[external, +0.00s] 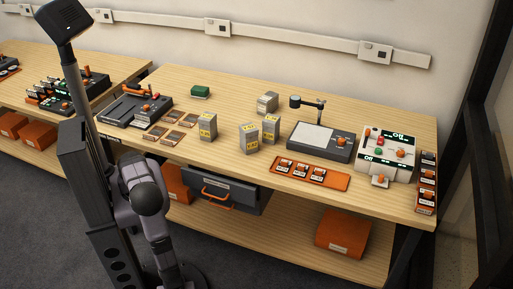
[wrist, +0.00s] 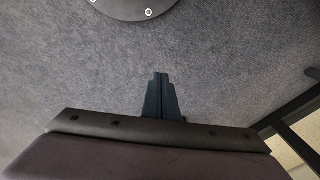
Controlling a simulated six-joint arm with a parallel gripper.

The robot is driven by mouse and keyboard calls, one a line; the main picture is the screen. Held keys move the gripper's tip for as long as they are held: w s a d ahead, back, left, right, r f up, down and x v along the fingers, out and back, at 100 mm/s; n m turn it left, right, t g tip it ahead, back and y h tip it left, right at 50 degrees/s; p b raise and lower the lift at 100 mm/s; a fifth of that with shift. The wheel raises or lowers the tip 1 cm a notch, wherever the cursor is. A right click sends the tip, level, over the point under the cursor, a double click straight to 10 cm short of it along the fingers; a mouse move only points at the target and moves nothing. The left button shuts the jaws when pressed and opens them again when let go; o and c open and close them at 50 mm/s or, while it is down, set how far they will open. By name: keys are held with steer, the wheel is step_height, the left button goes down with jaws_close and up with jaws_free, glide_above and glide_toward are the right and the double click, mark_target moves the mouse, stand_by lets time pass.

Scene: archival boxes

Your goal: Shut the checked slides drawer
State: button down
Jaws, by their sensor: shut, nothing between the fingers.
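A dark grey drawer (external: 224,184) hangs under the front of the workbench, with an orange handle (external: 217,197) and a pale label on its front. It appears to stick out a little from the bench; how far is hard to tell. My gripper (wrist: 161,76) shows in the wrist view, with its dark fingers together and empty over the grey floor. No drawer shows in that view. In the external view my arm stands left of the drawer, and my gripper cannot be made out there.
The wooden workbench (external: 390,195) carries several grey-yellow boxes, an orange tray (external: 335,182) and control panels (external: 388,150). A lower shelf (external: 285,235) holds orange boxes, one at the right (external: 343,232). The floor in front is free.

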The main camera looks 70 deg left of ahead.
steer(key=a+m+y, duration=0.2)
steer(key=a+y, duration=0.1)
steer(key=m+t+y, duration=0.5)
steer(key=t+y, duration=0.5)
steer(key=t, duration=0.3)
glide_toward(235, 193)
steer(key=x, duration=0.2)
steer(key=p+x, duration=0.1)
steer(key=x, duration=0.1)
steer(key=p+x, duration=0.1)
steer(key=x, duration=0.1)
steer(key=shift+w+a+f, duration=0.15)
steer(key=shift+f, duration=0.15)
steer(key=x, duration=0.4)
steer(key=shift+w+a, duration=0.1)
steer(key=shift+a, duration=0.1)
steer(key=shift+r, duration=0.15)
